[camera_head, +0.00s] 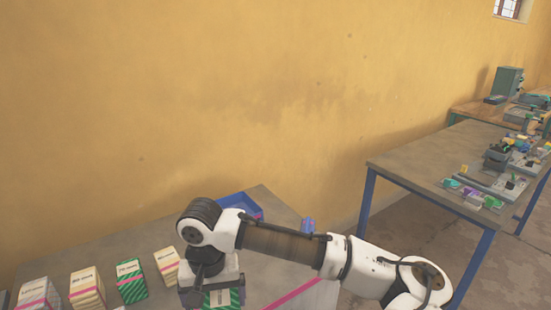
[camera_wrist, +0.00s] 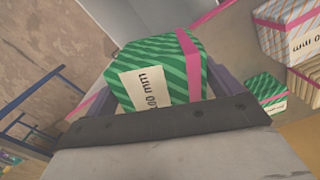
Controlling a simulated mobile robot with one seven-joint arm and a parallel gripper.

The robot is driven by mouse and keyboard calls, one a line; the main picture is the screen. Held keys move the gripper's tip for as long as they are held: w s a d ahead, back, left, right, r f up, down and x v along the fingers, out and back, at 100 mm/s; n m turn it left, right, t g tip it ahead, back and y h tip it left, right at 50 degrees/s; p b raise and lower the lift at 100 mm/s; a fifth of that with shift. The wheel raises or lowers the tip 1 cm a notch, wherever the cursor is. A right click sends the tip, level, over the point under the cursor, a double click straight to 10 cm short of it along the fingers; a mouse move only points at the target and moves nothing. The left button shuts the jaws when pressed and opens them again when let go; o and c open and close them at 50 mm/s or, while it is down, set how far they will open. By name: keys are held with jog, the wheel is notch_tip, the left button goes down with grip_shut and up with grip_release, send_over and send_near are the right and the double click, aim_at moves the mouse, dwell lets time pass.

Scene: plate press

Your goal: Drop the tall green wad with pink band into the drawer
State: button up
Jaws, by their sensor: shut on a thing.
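A green striped wad with a pink band and a white label (camera_wrist: 150,75) fills the middle of the wrist view. My gripper (camera_wrist: 166,88) is shut on it, with a finger on each side. In the head view my gripper (camera_head: 211,294) is low in the picture, above the grey table, and the held wad (camera_head: 222,298) shows only in part beneath my wrist. A blue open-topped tray (camera_head: 238,201) lies behind my arm and is partly hidden. I cannot tell whether it is the drawer.
Another green wad with a pink band (camera_head: 130,281) stands on the table at left, between cream wads (camera_head: 87,287) (camera_head: 167,265). A pale wad with a pink band (camera_head: 38,293) stands farther left. A pink line (camera_head: 295,292) crosses the table at right. A second table (camera_head: 425,165) holds several tools.

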jog(key=shift+a+f, duration=0.15)
jog(key=shift+a, duration=0.05)
notch_tip(320, 180, down, 6)
jog(key=b, duration=0.6)
jog(key=shift+d, duration=0.1)
jog(key=o, duration=0.8)
jog(key=shift+c, duration=0.2)
jog(key=shift+r, duration=0.2)
notch_tip(320, 180, up, 14)
jog(key=shift+f+b, duration=0.1)
jog(key=shift+b, duration=0.3)
jog(key=shift+f, duration=0.1)
